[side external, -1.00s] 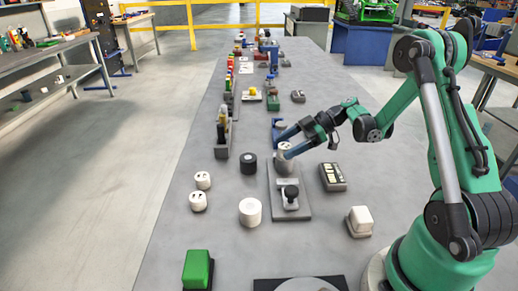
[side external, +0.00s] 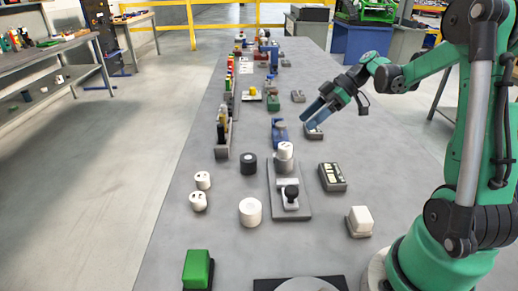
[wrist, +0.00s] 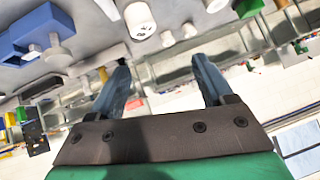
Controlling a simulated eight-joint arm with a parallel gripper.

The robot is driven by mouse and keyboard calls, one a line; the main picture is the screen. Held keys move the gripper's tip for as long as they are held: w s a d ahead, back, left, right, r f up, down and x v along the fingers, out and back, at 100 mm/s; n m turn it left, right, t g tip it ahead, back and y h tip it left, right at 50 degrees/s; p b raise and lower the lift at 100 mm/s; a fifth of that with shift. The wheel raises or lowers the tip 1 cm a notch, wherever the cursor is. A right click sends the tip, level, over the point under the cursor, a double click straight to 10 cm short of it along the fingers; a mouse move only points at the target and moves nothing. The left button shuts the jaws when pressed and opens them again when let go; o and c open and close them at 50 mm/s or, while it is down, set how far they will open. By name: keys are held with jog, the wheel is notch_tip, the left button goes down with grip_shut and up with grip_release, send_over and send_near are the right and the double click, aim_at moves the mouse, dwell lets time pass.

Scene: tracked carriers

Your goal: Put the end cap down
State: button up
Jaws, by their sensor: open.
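A white cap (side external: 285,148) with small dark marks on its top sits upright on a grey cylinder on the grey fixture plate (side external: 303,208); I take it to be the end cap. My gripper (side external: 310,117) is above the table, behind and to the right of that cap, clear of it. Its two blue fingers are apart and nothing is between them. In the wrist view my gripper (wrist: 160,62) also shows open and empty. A white cylinder with dark holes (wrist: 140,20) shows at the top there; I cannot tell which one it is.
A black cylinder (side external: 248,163), a plain white cylinder (side external: 250,211) and two white caps with holes (side external: 203,180) stand left of the plate. A grey tray (side external: 333,177) lies to its right. A blue stand (side external: 279,132) is behind it. A small grey block (side external: 313,132) lies below my gripper.

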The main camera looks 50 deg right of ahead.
jog(key=s+a+m+t+h, duration=0.1)
jog(key=s+a+m+h, duration=0.1)
jog(key=a+m+h, duration=0.2)
jog(key=s+a+m+t+h, duration=0.1)
jog(key=a+m+h, duration=0.3)
jog(key=a, duration=0.7)
jog(key=shift+s+a+r, duration=0.15)
jog(key=shift+s+r, duration=0.15)
jog(key=shift+s, duration=0.45)
